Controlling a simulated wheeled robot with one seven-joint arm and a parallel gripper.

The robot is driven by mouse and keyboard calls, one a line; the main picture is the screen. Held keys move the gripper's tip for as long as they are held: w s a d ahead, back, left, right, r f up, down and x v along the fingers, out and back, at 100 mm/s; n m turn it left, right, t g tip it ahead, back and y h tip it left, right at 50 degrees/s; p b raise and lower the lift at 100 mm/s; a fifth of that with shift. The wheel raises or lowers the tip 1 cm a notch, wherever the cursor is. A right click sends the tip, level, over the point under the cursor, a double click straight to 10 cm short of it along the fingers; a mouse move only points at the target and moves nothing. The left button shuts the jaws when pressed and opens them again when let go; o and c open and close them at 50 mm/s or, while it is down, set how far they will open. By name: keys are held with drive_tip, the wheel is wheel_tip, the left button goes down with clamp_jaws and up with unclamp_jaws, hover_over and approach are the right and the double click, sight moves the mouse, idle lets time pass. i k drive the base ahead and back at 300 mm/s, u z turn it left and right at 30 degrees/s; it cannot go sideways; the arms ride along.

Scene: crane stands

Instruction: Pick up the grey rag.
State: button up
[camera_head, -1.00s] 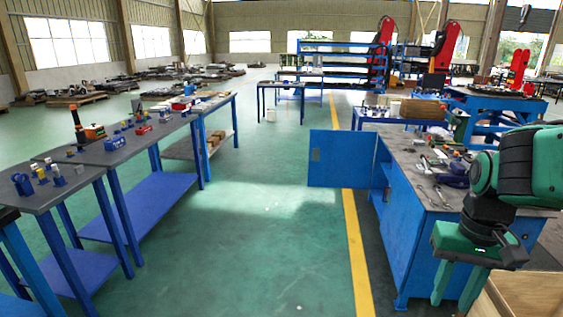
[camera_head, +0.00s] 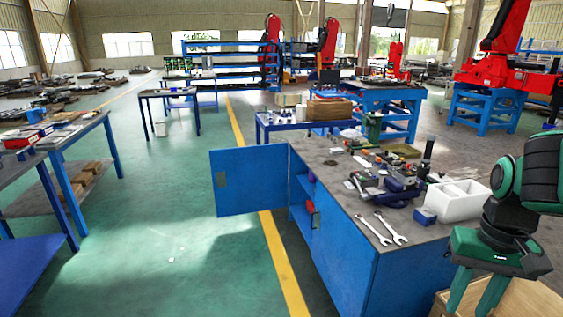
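I cannot make out a grey rag in this view. My gripper (camera_head: 477,293) hangs at the lower right, pointing down. Its two green fingers are apart with nothing seen between them, and their tips are at or past the bottom edge. The gripper is in front of the right end of a blue workbench (camera_head: 345,262) with a grey top. Tools and small parts crowd the middle of that top, so something there could be hidden.
Two wrenches (camera_head: 391,228), a small blue box (camera_head: 425,215) and a white divided bin (camera_head: 458,200) lie on the workbench. Its blue door (camera_head: 249,181) stands open to the left. A wooden crate (camera_head: 525,300) is below my gripper.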

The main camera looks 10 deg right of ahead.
sight(336, 150)
drive_tip(key=z, duration=0.4)
drive_tip(key=i, duration=1)
drive_tip(key=z, duration=0.45)
